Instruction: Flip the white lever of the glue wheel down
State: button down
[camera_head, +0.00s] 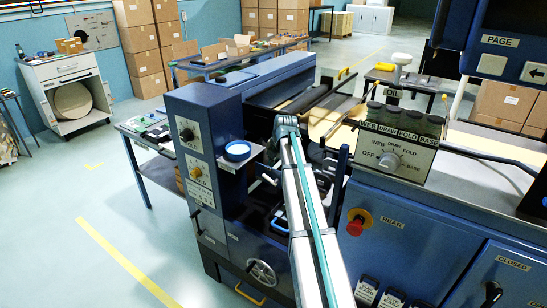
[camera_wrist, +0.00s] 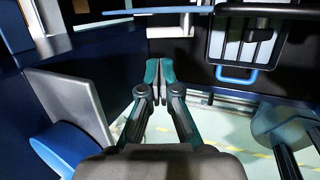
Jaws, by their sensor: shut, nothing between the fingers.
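My gripper (camera_wrist: 158,72) is shut and empty in the wrist view, its teal fingertips together in the gap inside the machine. In the head view my arm hides it. A small pale lever-like piece (camera_head: 269,180) shows just left of my arm in the head view; I cannot tell for sure that it is the white lever of the glue wheel. In the wrist view a short white piece (camera_wrist: 170,31) lies ahead of the fingertips, apart from them; I cannot tell what it is. The glue wheel itself is not clearly seen.
A blue round cup (camera_head: 238,150) sits on a bracket by the control column (camera_head: 195,165); it also shows in the wrist view (camera_wrist: 65,148), beside a grey plate (camera_wrist: 70,100). A blue handle (camera_wrist: 237,74) is at right. A switch box (camera_head: 395,150) stands right of my arm.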

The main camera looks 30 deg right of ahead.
aim_at(264, 176)
jog(key=p+x, duration=0.2)
jog(key=x, duration=0.7)
jog(key=shift+f+p, duration=0.15)
jog(key=shift+p, duration=0.25)
jog(key=shift+w+a+f+b, duration=0.2)
jog(key=shift+w+f+b, duration=0.2)
jog(key=shift+b, duration=0.75)
jog(key=b, duration=0.1)
jog(key=w+f+b, duration=0.1)
jog(key=b, duration=0.1)
jog(key=shift+a+f+b, duration=0.25)
jog(key=shift+a+b, duration=0.05)
jog(key=b, duration=0.1)
jog(key=f+b, duration=0.2)
jog(key=shift+w+a, duration=0.25)
jog(key=shift+w, duration=0.1)
jog(key=shift+f+b, duration=0.15)
jog(key=shift+b, duration=0.2)
